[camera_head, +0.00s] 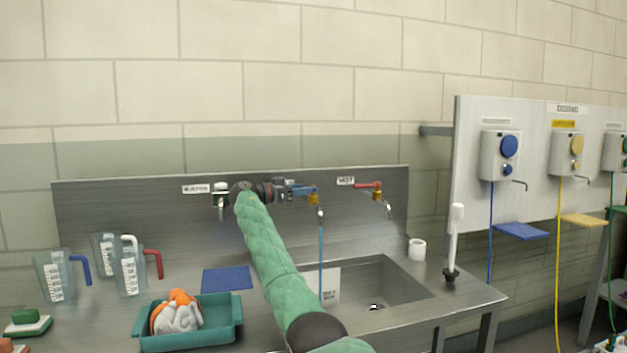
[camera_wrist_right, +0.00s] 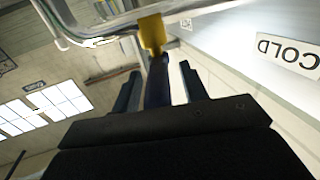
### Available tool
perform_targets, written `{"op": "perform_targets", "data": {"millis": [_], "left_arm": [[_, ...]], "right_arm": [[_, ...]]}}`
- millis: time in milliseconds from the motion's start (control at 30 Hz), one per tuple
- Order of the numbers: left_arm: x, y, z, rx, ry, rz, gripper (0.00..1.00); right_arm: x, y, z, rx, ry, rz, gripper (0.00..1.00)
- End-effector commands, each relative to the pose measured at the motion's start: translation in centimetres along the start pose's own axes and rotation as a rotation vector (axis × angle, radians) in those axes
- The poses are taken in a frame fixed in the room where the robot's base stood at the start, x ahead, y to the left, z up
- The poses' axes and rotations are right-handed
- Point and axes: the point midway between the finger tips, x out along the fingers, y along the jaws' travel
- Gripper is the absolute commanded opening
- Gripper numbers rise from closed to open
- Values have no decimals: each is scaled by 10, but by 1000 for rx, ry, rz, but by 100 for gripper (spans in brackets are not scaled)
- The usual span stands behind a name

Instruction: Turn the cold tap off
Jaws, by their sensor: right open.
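The cold tap (camera_head: 313,199) has a brass body and a blue lever, and stands on the steel back panel above the sink. A thin blue stream (camera_head: 321,255) runs straight down from its spout into the sink. My right gripper (camera_head: 292,190) is at the tap's blue lever. In the right wrist view, the blue lever (camera_wrist_right: 157,82) lies between my open fingers (camera_wrist_right: 160,88), with a gap on each side. The brass part (camera_wrist_right: 152,33) shows beyond the fingertips. The COLD label (camera_wrist_right: 288,52) is at the right. My left gripper is not in view.
The hot tap (camera_head: 372,190) with a red lever is to the right; another tap (camera_head: 221,200) is to the left. Measuring jugs (camera_head: 55,280), a teal tub (camera_head: 225,320) and a blue cloth (camera_head: 227,279) lie on the counter. A white roll (camera_head: 417,249) stands beside the sink (camera_head: 400,290).

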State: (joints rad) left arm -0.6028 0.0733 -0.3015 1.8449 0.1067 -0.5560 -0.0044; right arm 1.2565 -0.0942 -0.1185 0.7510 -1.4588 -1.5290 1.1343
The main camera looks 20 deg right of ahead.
Motion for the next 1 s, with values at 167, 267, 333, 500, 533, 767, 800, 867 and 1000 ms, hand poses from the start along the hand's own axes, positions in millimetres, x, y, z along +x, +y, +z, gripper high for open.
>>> {"op": "perform_targets", "data": {"millis": [167, 267, 333, 500, 533, 767, 800, 867, 1000], "left_arm": [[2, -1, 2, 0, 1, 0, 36], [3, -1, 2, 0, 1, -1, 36], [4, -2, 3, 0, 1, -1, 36], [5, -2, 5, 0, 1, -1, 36], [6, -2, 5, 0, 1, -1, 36], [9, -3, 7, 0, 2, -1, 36], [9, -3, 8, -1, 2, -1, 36], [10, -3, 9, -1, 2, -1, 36], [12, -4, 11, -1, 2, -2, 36]], "right_arm": [[1, 0, -20, 1, 1, 1, 44], [1, 0, -33, 1, 1, 2, 44], [4, 4, -35, 0, -1, 2, 44], [12, 16, -44, 1, -1, 1, 44], [13, 19, -45, 1, 0, 2, 44], [30, 47, -65, 2, 0, 2, 44], [34, 53, -69, 3, 0, 2, 44], [39, 62, -76, 4, 1, 2, 44], [49, 79, -88, 2, 1, 1, 44]]}}
